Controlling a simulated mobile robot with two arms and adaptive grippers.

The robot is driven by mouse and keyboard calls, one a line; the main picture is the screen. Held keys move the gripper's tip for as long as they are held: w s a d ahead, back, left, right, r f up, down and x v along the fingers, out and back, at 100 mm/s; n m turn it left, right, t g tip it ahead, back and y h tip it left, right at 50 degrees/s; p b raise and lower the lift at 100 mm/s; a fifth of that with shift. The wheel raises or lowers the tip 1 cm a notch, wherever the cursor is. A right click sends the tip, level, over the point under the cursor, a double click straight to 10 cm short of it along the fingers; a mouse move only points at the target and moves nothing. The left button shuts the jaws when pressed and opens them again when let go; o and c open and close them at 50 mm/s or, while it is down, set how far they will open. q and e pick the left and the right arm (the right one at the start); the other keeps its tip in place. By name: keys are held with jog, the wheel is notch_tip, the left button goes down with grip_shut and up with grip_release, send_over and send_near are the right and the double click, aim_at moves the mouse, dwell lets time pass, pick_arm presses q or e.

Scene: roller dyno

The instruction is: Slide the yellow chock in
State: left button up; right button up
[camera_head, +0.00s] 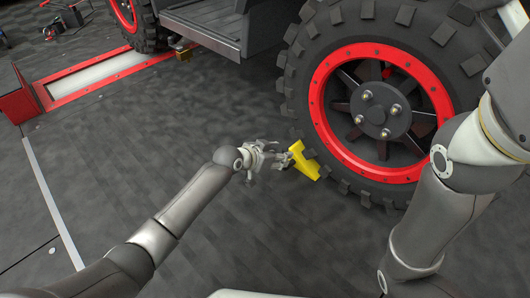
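The yellow chock (304,162) is on the dark floor at the lower left of the large front tire (298,75). It is close against the tread, but I cannot tell whether it touches. My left gripper (284,159) reaches in from the left, low over the floor. Its fingers are right at the chock's left side. I cannot tell whether they grip it, press on it or are just apart from it. My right arm crosses the right side of the view, in front of part of the wheel. Its gripper is out of view.
The wheel has a red-ringed rim (325,108) and belongs to a dark vehicle (222,25). A red-framed roller plate (93,73) lies in the floor at upper left, near another wheel (133,18). The floor left of the chock is clear.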

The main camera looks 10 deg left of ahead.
pick_arm(q)
jog(key=v, duration=0.7)
jog(key=shift+s+r, duration=0.2)
jog(key=shift+r, duration=0.05)
